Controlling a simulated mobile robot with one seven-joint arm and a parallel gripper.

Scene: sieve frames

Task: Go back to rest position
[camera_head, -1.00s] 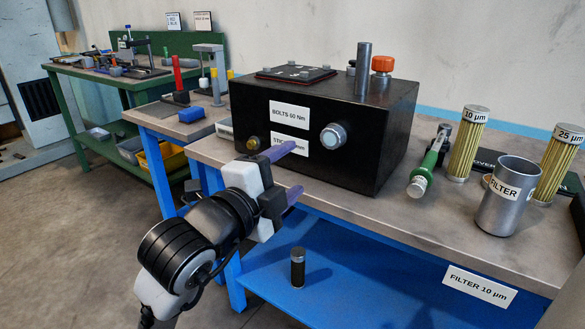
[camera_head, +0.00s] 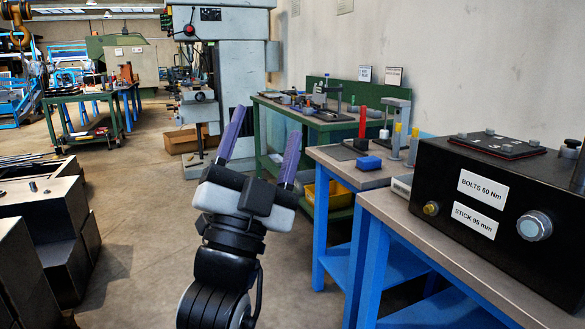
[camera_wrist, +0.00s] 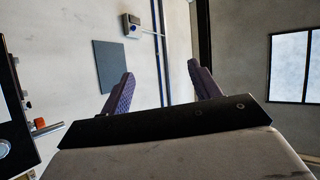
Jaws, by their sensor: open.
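My gripper (camera_head: 260,148) is raised in front of my body in the head view, fingers pointing up and spread wide apart. It is open and nothing is between the purple fingers. The wrist view also shows my gripper (camera_wrist: 161,90) with both fingers apart, facing a pale wall and a window. The black box (camera_head: 500,205) with the labels "BOLTS 60 Nm" and "STICK 95 mm" stands on the workbench to the right, apart from my gripper.
The workbench (camera_head: 415,232) with blue legs runs along the right. A green bench (camera_head: 300,115) and a large grey machine (camera_head: 227,70) stand behind. Dark blocks (camera_head: 45,235) are at the left. Open floor (camera_head: 135,190) lies between.

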